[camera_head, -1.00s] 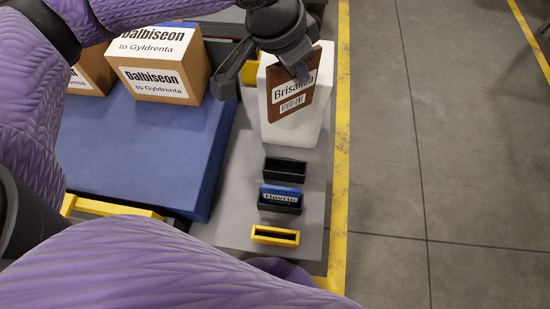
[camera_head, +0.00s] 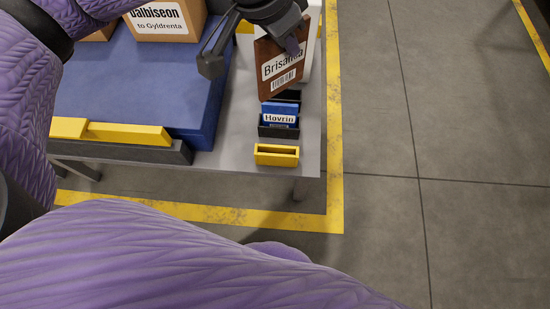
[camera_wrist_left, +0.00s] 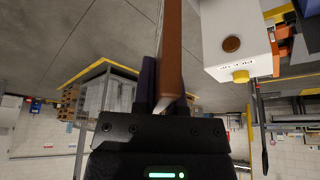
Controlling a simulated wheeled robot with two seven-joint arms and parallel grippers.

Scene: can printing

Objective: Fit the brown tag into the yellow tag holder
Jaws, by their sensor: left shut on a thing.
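The brown tag (camera_head: 281,72) has a white label reading "Brisanta" or similar, partly covered by a finger. My left gripper (camera_head: 292,45) is shut on its upper part and holds it slightly tilted above the row of holders. In the left wrist view the brown tag (camera_wrist_left: 170,60) shows edge-on between the fingers. The yellow tag holder (camera_head: 276,155) sits empty at the near end of the grey table, its slot facing up. The tag is farther back than this holder and apart from it. My right gripper is not in view.
A blue tag (camera_head: 280,115) labelled "Hovrin" stands in a black holder (camera_head: 278,131) just behind the yellow one. Another dark holder (camera_head: 289,95) is partly hidden behind the brown tag. A white container stands behind that. Cardboard boxes (camera_head: 168,22) sit on the blue surface (camera_head: 140,75) at left.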

